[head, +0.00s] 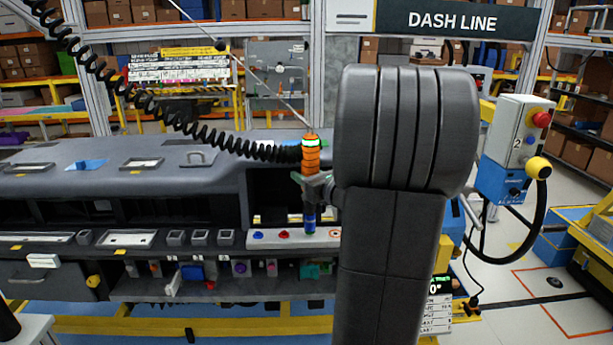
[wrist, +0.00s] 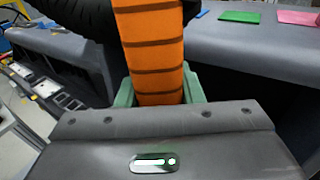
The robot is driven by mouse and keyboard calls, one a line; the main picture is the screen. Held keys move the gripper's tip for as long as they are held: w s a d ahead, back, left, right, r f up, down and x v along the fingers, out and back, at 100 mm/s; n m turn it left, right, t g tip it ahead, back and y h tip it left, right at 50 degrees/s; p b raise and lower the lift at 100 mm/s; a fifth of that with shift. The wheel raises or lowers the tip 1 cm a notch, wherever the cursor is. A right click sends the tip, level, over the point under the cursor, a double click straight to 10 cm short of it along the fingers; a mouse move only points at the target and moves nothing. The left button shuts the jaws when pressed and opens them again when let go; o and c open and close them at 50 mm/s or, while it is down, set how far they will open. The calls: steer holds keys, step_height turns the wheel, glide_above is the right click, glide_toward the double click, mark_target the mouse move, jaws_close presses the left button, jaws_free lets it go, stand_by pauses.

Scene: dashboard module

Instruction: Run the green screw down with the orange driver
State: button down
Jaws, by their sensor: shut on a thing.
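The orange driver (head: 310,158) stands upright in the head view, with a green-lit band near its top and a dark shaft with a blue lower part. My gripper (head: 318,186) is shut around its body. In the wrist view the driver's ribbed orange grip (wrist: 150,50) rises between the pale green fingers of my gripper (wrist: 158,98). The driver's lower end is at the white strip (head: 270,241); I cannot tell whether it touches. The green screw is not visible; the driver may cover its place.
A blue screw (head: 258,235) and a red screw (head: 284,235) are on the strip, left of the driver. A black coiled cord (head: 180,117) runs from the driver to the upper left. The grey dashboard (head: 120,180) extends left. A control box (head: 517,135) stands right.

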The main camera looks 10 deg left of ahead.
mark_target(307, 159)
steer(key=shift+f+b, duration=0.85)
steer(key=shift+b, duration=0.1)
stand_by(3.5)
steer(key=shift+r, duration=0.1)
stand_by(0.4)
steer(key=shift+r+p, duration=2.5)
steer(key=shift+r, duration=0.6)
steer(key=shift+d+f, duration=0.1)
